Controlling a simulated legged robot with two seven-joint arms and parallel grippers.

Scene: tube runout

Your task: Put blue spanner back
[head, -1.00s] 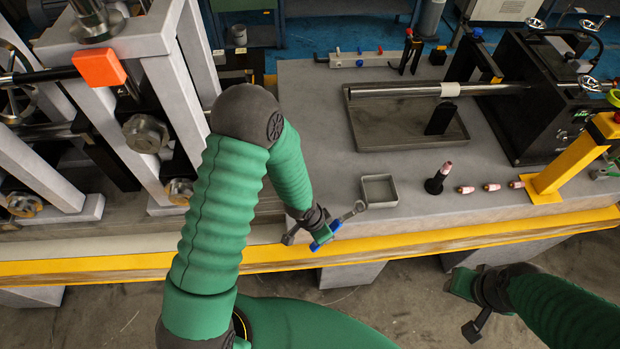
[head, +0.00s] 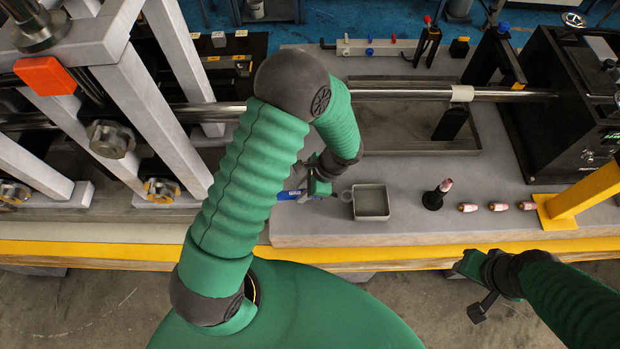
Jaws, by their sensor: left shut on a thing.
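My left gripper (head: 312,190) is shut on the blue spanner (head: 290,195). The spanner's blue handle sticks out to the left of the fingers. Its grey ring end (head: 346,195) shows on the right, beside the small grey tray's left rim; I cannot tell whether they touch. The spanner's middle is hidden by the gripper. My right gripper (head: 466,281) hangs in front of the bench's yellow front edge, away from the spanner.
The small grey tray (head: 371,216) looks empty. To its right are a black holder (head: 433,200) with a pink-tipped piece, several pink pieces (head: 498,206) and a yellow post (head: 580,195). A long steel tube (head: 400,94) runs behind over a large tray. A machine frame (head: 165,90) stands left.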

